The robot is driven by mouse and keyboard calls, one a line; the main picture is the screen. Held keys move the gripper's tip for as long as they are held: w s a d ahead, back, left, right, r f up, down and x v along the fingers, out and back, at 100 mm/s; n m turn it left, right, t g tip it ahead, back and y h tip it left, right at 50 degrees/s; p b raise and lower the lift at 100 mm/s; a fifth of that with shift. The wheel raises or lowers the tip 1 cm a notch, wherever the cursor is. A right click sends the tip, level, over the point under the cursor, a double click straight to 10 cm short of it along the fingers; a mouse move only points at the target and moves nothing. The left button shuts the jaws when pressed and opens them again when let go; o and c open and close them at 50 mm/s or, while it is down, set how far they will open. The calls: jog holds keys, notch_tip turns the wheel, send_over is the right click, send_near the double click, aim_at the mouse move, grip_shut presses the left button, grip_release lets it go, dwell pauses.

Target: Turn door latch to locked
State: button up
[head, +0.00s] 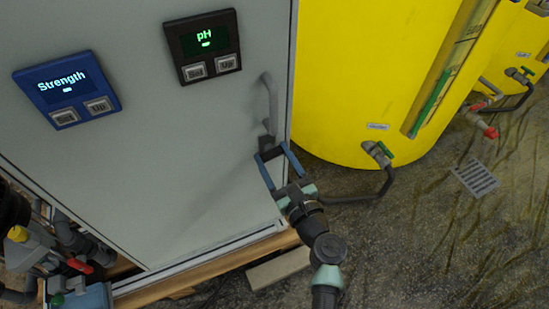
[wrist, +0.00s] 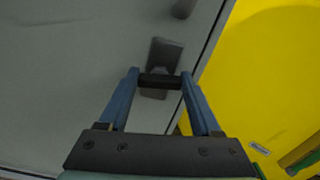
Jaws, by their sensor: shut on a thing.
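The door latch (head: 266,142) is a small dark piece low on the right edge of the grey cabinet door (head: 150,150), just below the door handle (head: 269,100). My gripper (head: 271,152) has its two blue fingers on either side of the latch and is shut on it. In the wrist view the latch's dark bar (wrist: 160,80) lies across between the fingertips, with its grey plate (wrist: 165,52) showing above and below. The fingertips hide the bar's ends. I cannot tell from any marking which position the latch is in.
A blue Strength panel (head: 67,89) and a black pH panel (head: 203,45) are on the door above. A yellow tank (head: 350,80) stands close to the right, with a valve and hose (head: 380,160) at its base. Pipes (head: 65,235) crowd the lower left.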

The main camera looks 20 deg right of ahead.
jog(key=n, duration=0.1)
jog(key=n+b, duration=0.1)
jog(key=n, duration=0.1)
jog(key=n+b, duration=0.1)
jog(key=shift+a+f+n, duration=0.1)
jog(key=shift+f+n, duration=0.15)
jog(key=shift+n, duration=0.05)
jog(key=n+b, duration=0.2)
jog(key=n, duration=0.1)
jog(key=shift+n, duration=0.4)
jog(key=shift+n+b, duration=2.45)
jog(key=shift+n, duration=1.25)
jog(key=o, duration=1.4)
